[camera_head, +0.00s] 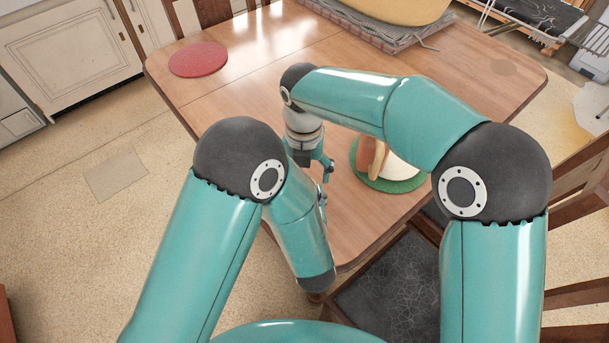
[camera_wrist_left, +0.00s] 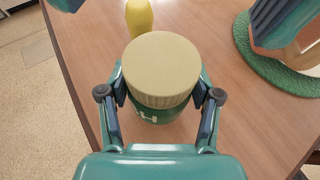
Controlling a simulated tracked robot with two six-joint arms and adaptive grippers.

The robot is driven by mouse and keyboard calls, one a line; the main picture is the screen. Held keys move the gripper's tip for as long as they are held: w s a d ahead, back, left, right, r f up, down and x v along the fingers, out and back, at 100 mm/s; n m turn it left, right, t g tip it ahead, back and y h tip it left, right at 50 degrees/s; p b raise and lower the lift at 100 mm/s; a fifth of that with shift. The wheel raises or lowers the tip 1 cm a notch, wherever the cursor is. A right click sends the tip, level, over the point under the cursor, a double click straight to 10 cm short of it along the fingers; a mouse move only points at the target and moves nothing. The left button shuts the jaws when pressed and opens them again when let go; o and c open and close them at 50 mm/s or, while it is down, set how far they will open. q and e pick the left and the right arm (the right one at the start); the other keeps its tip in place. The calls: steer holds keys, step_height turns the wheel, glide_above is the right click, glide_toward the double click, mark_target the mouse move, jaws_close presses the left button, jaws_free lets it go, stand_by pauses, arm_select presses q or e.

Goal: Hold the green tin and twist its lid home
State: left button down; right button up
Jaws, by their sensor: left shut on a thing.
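In the left wrist view the green tin (camera_wrist_left: 150,116) stands upright on the table between the fingers of my left gripper (camera_wrist_left: 160,92), which is shut on its sides. A pale beige ribbed lid (camera_wrist_left: 160,68) sits over the tin's top and hides most of it. I cannot tell how tightly the lid is seated. In the head view my left arm hides the tin and lid. My right gripper (camera_head: 318,164) hangs over the table, pointing down, at the end of my right arm; whether its fingers are open is unclear.
A round green mat (camera_head: 379,185) to the right holds a partly hidden object. A yellow object (camera_wrist_left: 139,16) stands just beyond the tin. A red round mat (camera_head: 199,59) lies at the far left, a grey tray (camera_head: 400,42) at the back. A chair (camera_head: 390,285) stands at the near edge.

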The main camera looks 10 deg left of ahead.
steer(key=o, duration=0.3)
steer(key=shift+r, duration=0.1)
step_height(320, 180, up, 12)
stand_by(0.7)
steer(key=shift+w+f, duration=0.1)
steer(key=shift+f, duration=0.15)
